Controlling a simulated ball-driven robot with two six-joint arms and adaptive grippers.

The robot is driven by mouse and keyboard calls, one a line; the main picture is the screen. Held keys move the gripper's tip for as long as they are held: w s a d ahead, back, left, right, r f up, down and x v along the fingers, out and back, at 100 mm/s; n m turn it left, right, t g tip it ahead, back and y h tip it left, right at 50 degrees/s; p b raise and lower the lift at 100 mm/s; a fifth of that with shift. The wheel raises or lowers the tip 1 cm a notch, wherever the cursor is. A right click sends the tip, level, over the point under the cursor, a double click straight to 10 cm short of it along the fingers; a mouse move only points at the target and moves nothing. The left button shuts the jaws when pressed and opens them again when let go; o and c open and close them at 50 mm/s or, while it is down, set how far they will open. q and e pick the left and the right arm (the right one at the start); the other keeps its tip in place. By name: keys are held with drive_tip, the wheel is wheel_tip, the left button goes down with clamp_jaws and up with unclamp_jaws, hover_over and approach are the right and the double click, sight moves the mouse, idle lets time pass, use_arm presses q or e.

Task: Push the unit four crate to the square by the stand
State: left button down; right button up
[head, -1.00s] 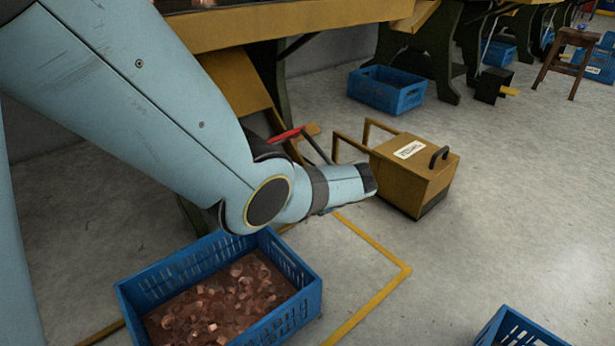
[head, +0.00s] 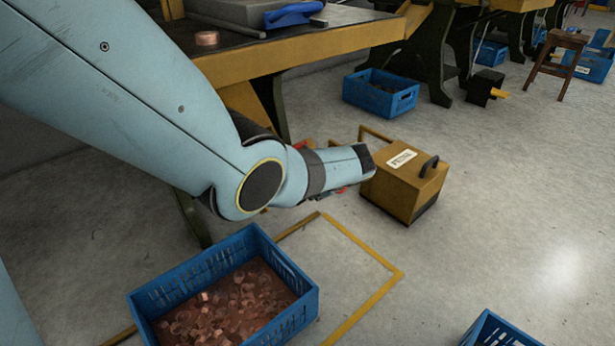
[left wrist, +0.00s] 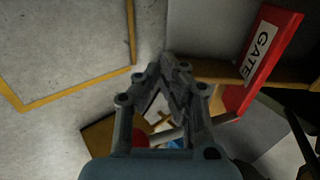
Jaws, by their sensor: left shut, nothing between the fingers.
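A blue crate (head: 302,290) of copper pieces (head: 225,305) stands at lower left in the head view. A yellow floor outline (head: 372,295) runs to its right, and its back left line passes behind the crate. No unit number shows on this crate. My left arm reaches over and behind it; its gripper is mostly hidden beyond the wrist there. In the left wrist view my left gripper (left wrist: 172,92) is shut and empty, with the floor outline (left wrist: 78,84) at upper left. I cannot tell which thing is the stand. My right gripper is not in view.
A labelled brown box (head: 405,185) with a black handle stands just beyond my left wrist. Other blue crates stand under the bench (head: 380,95) and at bottom right (head: 500,330). A red GATE block (left wrist: 268,50) shows in the wrist view.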

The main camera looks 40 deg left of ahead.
use_arm(q)
wheel_tip(320, 180, up, 3)
drive_tip(key=shift+r+p, duration=0.1)
drive_tip(key=shift+p, duration=0.8)
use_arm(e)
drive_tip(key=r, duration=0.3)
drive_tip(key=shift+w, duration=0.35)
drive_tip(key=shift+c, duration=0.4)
